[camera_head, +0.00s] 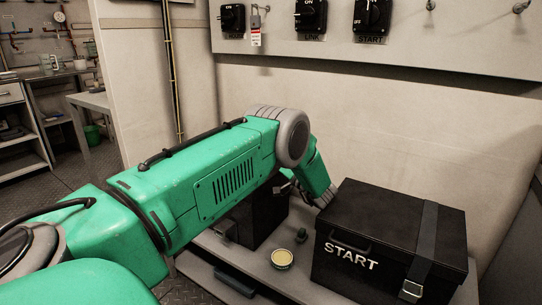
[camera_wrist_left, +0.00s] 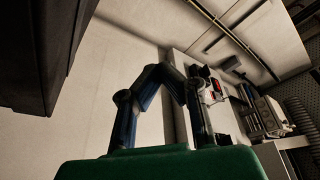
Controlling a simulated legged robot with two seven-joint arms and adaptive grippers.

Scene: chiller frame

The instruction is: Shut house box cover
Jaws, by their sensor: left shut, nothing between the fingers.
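A black box (camera_head: 345,262) with white START lettering stands on the bench at right in the head view. Its black cover (camera_head: 385,213) lies down over the top, with a dark strap and a latch at the front. A second black box (camera_head: 262,218) stands to its left, mostly hidden behind my left arm, so its cover cannot be made out. My left arm reaches across to the START box's back left corner. My left gripper (camera_wrist_left: 165,72) shows in the wrist view, shut and empty; its fingers are hidden in the head view. A black surface (camera_wrist_left: 40,50) is close beside it.
A round yellowish tin (camera_head: 282,258) and small green items (camera_head: 300,233) sit on the bench (camera_head: 248,262) between the boxes. A pale wall stands behind, with a panel of rotary switches (camera_head: 310,16) above. A shelf (camera_head: 20,125) is far left.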

